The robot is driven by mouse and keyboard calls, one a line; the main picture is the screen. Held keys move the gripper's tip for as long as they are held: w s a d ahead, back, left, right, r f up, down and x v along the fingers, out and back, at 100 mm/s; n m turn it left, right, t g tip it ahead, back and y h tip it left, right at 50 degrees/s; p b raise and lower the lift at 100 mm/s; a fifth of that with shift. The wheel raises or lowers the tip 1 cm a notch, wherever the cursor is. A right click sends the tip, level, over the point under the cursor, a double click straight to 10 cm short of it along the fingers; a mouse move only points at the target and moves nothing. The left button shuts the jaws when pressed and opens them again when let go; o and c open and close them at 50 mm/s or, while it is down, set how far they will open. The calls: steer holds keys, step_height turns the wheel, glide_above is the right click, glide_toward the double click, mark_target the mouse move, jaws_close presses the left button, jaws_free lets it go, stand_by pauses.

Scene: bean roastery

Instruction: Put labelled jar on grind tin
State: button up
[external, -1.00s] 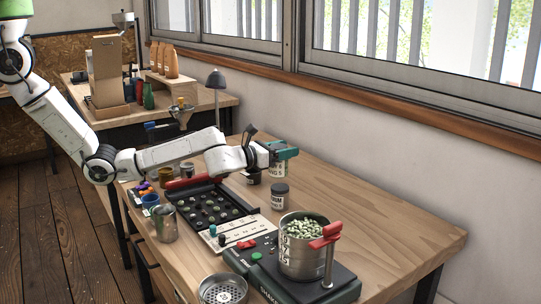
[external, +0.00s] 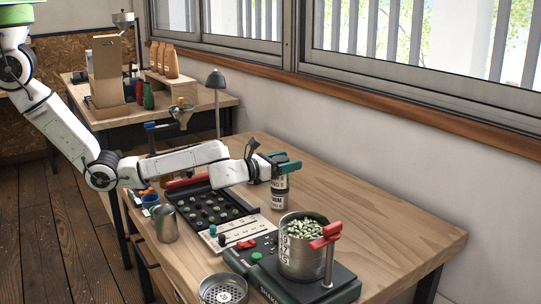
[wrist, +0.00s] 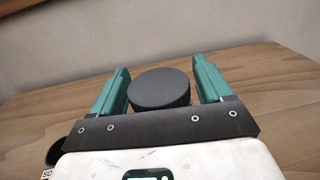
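The labelled jar (external: 281,184), with a pale printed label, is between the fingers of my gripper (external: 284,163). The wrist view shows its round dark lid (wrist: 160,88) between the two teal fingers (wrist: 162,85). My gripper looks shut on it. The grind tin (external: 279,201), grey with lettering ending in "DIUM", stands on the table directly below the jar in the external view. The jar hides the tin's top, and I cannot tell whether they touch. The jar looks upright.
A black tray (external: 238,223) with several round pieces lies left of the tin. A metal cup (external: 165,225) stands further left. The table's right side (external: 385,220) is clear.

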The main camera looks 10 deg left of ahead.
steer(key=shift+o, duration=0.5)
steer(key=shift+r, duration=0.1)
steer(key=p+v, duration=0.2)
steer(key=v, duration=1)
